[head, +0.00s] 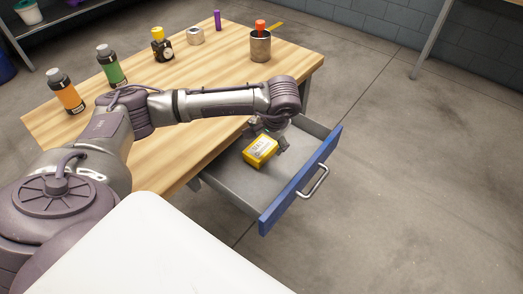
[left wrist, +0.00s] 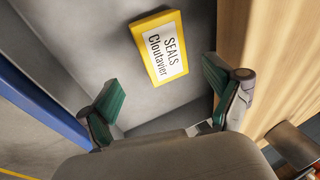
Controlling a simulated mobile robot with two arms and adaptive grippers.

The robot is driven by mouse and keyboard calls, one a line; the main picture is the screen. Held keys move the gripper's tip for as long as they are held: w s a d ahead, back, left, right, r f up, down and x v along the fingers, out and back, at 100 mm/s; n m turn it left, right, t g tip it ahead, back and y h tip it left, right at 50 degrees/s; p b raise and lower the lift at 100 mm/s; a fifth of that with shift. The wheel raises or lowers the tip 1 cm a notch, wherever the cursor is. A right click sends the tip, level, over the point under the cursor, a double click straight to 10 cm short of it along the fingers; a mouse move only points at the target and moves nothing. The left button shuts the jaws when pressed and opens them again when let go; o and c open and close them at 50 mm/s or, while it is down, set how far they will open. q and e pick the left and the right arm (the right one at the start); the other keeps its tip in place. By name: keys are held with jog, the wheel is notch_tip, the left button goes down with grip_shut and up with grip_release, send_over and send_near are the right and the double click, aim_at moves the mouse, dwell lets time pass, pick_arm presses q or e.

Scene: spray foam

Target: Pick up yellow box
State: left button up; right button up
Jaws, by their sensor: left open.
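The yellow box (head: 260,151) lies inside the open drawer (head: 230,189). In the left wrist view the yellow box (left wrist: 160,48) has a white label reading "SEALS Cloutavier" and lies on the grey drawer floor (left wrist: 75,40). My left gripper (head: 270,128) reaches over the drawer, close to the box. In the left wrist view my left gripper (left wrist: 165,102) has its two green-padded fingers spread wide with nothing between them, and the box shows beyond the fingertips. My right gripper is in neither view.
The drawer's blue front (head: 300,182) has a metal handle (head: 313,187). On the wooden table (head: 215,75) stand an orange bottle (head: 66,94), a green bottle (head: 112,67), a yellow-topped item (head: 161,45), a white-grey roll (head: 195,36), a purple stick (head: 217,20) and a metal cup (head: 260,47).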

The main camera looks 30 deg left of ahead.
aim_at(262, 149)
pick_arm(q)
jog(key=x, duration=0.2)
jog(key=shift+w+a+f, duration=0.1)
jog(key=shift+f, duration=0.3)
jog(key=x, duration=0.4)
jog(key=shift+a+f+b, duration=0.15)
jog(key=shift+a+b, duration=0.05)
jog(key=shift+b, duration=0.15)
jog(key=shift+a+f, duration=0.1)
jog(key=shift+f, duration=0.2)
jog(key=c, duration=1)
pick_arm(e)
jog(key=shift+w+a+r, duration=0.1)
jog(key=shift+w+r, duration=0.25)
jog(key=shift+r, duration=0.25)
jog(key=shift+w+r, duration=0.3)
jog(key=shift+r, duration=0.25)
